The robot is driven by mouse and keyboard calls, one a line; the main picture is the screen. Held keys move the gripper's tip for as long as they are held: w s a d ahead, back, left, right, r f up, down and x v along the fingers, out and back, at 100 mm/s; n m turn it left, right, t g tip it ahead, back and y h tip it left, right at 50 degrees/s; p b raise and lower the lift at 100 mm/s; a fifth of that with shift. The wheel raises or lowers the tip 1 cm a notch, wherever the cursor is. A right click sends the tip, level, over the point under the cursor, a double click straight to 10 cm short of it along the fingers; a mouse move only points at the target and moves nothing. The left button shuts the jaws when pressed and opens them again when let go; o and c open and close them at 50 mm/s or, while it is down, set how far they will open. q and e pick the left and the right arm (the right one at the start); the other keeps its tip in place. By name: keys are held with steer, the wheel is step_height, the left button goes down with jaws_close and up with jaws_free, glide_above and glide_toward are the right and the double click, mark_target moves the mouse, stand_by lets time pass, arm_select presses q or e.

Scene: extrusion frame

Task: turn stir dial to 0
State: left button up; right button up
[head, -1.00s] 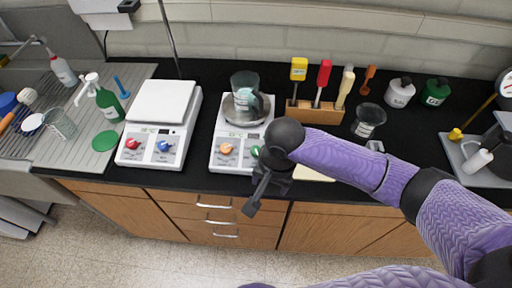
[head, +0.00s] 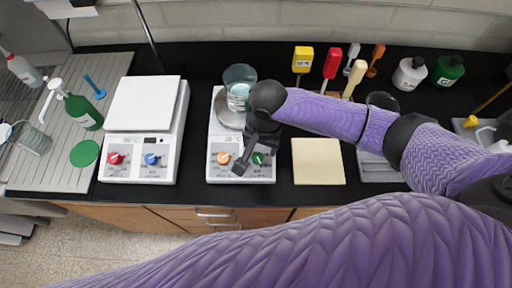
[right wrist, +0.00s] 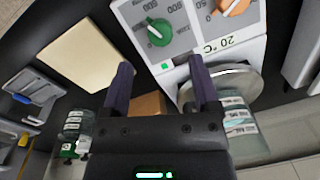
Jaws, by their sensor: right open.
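The middle hot plate (head: 214,135) has an orange dial (head: 223,158) and a green dial (head: 258,158) on its front panel. In the right wrist view, the green dial (right wrist: 159,32) is upper centre, with printed numbers in the hundreds around it; the orange dial (right wrist: 233,6) is cut by the top edge. My right gripper (right wrist: 160,76) is open and empty. In the head view, my right gripper (head: 245,158) is over the panel, beside the green dial and partly covering that area. It looks apart from the dial. My left gripper is not in view.
A glass beaker (head: 239,85) stands on the hot plate's round top, close behind my right gripper. A second plate (head: 141,110) with red and blue dials is to the left. A cream pad (head: 318,162) lies to the right. Several coloured-handled tools and bottles are behind.

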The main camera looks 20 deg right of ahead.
mark_target(258, 157)
steer(key=f, duration=0.3)
steer(key=f+b, duration=0.1)
steer(key=f, duration=0.2)
steer(key=shift+w+a+f, duration=0.1)
steer(key=shift+a+f, duration=0.1)
steer(key=shift+f, duration=0.1)
jaws_close()
